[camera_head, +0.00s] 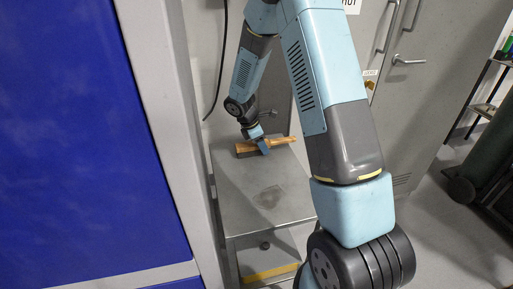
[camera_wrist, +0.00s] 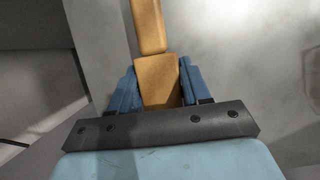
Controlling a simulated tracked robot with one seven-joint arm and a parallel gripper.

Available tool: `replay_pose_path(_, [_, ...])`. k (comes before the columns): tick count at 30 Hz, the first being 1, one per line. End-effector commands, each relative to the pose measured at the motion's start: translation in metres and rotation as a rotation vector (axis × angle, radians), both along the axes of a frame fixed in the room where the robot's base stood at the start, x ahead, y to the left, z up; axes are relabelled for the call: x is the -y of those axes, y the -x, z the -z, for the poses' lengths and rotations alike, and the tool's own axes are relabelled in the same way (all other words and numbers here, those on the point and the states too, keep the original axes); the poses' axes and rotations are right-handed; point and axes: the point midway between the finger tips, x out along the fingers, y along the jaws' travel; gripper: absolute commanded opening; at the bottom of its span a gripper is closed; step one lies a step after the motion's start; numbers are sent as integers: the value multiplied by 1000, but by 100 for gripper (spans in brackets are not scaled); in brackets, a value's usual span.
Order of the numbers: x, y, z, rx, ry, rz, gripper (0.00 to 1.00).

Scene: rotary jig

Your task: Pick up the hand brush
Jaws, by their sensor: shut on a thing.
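The hand brush (camera_head: 281,141) has a tan wooden body and lies level at the far end of a grey metal table (camera_head: 244,208). Its dark bristle side shows at the left in the head view. In the wrist view the brush (camera_wrist: 158,78) runs up between the blue fingers, with its handle toward the top. My gripper (camera_head: 263,147) reaches down onto the middle of the brush. The fingers also show in the wrist view (camera_wrist: 157,86), one on each side of the wood, shut on it. I cannot tell whether the brush touches the table.
A blue panel with a grey frame (camera_head: 160,110) stands close on the left of the table. Grey cabinet doors (camera_head: 408,85) with a handle stand behind on the right. The front of the tabletop is bare. A dark cable (camera_head: 221,70) hangs on the wall.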

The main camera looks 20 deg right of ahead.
Motion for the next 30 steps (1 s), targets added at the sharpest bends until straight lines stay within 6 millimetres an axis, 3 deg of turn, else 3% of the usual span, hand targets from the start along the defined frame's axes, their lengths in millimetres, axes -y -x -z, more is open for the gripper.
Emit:
replay_pose_path(1, [0,0,0,1,0,0,7])
replay_pose_path(2, [0,0,0,1,0,0,1])
replay_pose_path(10, [0,-1,-5,2,0,0,0])
replay_pose_path(16, [0,-1,-34,6,-1,1,0])
replay_pose_path(26, [-2,46,-88,5,-1,1,0])
replay_pose_path(30, [-4,75,-103,2,0,0,0])
